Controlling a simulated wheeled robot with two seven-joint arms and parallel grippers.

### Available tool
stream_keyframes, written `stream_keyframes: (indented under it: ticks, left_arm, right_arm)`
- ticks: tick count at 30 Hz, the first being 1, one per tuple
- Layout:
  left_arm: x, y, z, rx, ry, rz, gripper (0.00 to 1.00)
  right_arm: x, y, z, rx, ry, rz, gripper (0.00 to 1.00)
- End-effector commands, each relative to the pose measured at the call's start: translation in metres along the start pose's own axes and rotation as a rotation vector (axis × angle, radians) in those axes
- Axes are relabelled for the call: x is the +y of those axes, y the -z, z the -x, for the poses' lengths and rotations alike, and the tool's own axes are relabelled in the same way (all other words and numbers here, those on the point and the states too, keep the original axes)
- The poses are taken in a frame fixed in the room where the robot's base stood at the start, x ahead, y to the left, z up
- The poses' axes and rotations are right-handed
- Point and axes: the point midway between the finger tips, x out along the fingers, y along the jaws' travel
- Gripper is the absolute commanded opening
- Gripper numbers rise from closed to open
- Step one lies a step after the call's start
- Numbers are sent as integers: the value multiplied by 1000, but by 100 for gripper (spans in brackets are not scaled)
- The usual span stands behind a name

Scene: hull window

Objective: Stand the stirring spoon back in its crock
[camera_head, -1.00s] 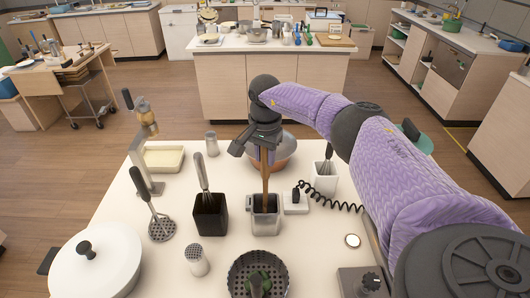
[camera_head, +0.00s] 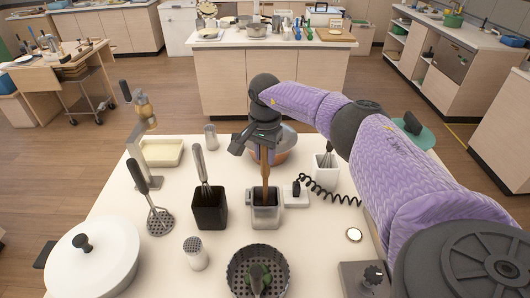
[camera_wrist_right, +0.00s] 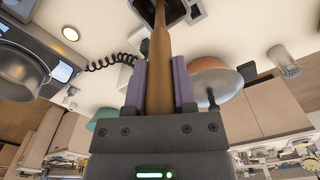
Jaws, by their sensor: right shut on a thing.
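The wooden stirring spoon (camera_head: 265,175) hangs nearly upright from my right gripper (camera_head: 264,150). Its lower end is inside the mouth of a square grey crock (camera_head: 265,218); whether it touches the bottom is hidden. In the right wrist view, the spoon's shaft (camera_wrist_right: 160,50) runs between the two purple fingers of my right gripper (camera_wrist_right: 160,82), shut on it. The crock's rim (camera_wrist_right: 197,10) shows at the top of that view. My left gripper is not in view.
A white crock with a whisk (camera_head: 326,178) and a coiled black cord (camera_head: 335,199) are at right. A dark perforated basket (camera_head: 258,272) sits in front, a copper-coloured bowl (camera_head: 283,148) behind.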

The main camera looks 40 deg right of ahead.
Motion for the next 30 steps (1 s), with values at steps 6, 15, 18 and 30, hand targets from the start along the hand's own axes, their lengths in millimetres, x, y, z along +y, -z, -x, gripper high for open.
stream_keyframes:
  ticks: [6,15,18,30]
  left_arm:
    - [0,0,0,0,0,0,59]
    - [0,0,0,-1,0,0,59]
    - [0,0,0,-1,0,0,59]
    - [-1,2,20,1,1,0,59]
  right_arm:
    - [0,0,1,0,0,0,0]
    - [0,0,1,0,0,0,74]
    - [0,0,1,0,0,0,74]
    - [0,0,24,0,1,0,74]
